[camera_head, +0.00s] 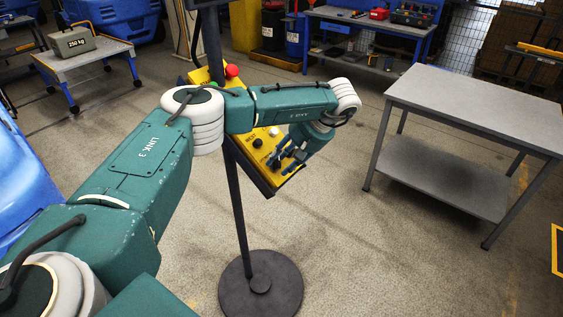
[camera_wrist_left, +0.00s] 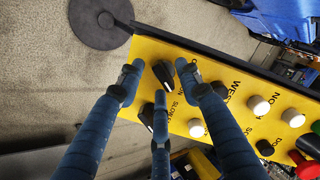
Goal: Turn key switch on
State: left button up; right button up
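A yellow control panel (camera_head: 245,141) stands tilted on a dark pole; it also shows in the left wrist view (camera_wrist_left: 222,118). I cannot tell for sure which is the key switch, nor see a key. My left gripper (camera_head: 284,160) is at the panel's lower end. In the wrist view its three blue fingers (camera_wrist_left: 158,88) are spread apart around the larger black control. Contact cannot be made out. My right gripper is not in view.
The panel also carries a red button (camera_head: 232,71), white buttons (camera_wrist_left: 258,105) and black buttons. Its pole stands on a round base (camera_head: 261,290). A grey table (camera_head: 475,92) stands to the right, and a cart with a 250 kg weight (camera_head: 71,41) at upper left. Open floor lies between.

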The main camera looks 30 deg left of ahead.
pick_arm(q)
jog(key=v, duration=1.1)
jog(key=shift+d, duration=0.25)
jog(key=shift+r, duration=0.15)
